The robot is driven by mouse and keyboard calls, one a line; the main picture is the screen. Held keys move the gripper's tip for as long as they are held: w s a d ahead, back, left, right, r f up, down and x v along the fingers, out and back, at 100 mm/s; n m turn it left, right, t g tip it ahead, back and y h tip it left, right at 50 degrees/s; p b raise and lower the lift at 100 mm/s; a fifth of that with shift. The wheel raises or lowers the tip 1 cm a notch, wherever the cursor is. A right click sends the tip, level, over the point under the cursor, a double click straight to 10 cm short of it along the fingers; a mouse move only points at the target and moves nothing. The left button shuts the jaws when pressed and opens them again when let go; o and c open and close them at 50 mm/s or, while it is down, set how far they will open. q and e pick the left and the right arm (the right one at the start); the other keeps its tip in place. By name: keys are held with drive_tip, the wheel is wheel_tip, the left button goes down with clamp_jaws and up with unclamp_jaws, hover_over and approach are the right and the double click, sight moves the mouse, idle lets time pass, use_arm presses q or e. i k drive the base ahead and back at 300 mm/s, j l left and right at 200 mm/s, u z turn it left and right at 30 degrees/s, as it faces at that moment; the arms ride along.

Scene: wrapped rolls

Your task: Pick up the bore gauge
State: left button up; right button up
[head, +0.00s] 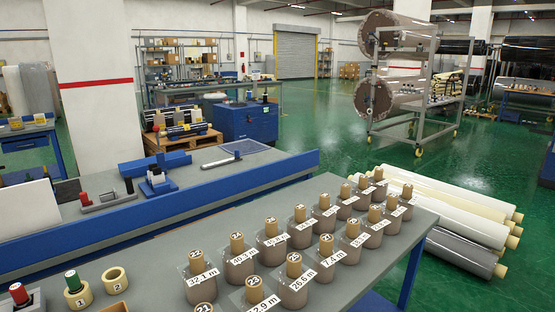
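No item is plainly marked as the bore gauge, and I cannot tell for certain which one it is. At the lower left of the head view, a dark plug with a green top (72,280) stands in a cream ring core marked 1 (80,300). A similar plug with a red top (18,293) stands to its left, partly cut off by the frame edge. An empty cream ring core marked 2 (115,280) lies to the right. All are on the grey table (150,280). Neither gripper is in view.
Several wrapped rolls with numbered cores and length labels (240,268) fill the table's middle and right. A blue-edged bench (100,230) behind carries small fixtures (156,184). Long rolls (460,215) lie on the floor at right. Green floor is open beyond.

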sight(75, 286)
drive_tip(key=u, duration=1.35)
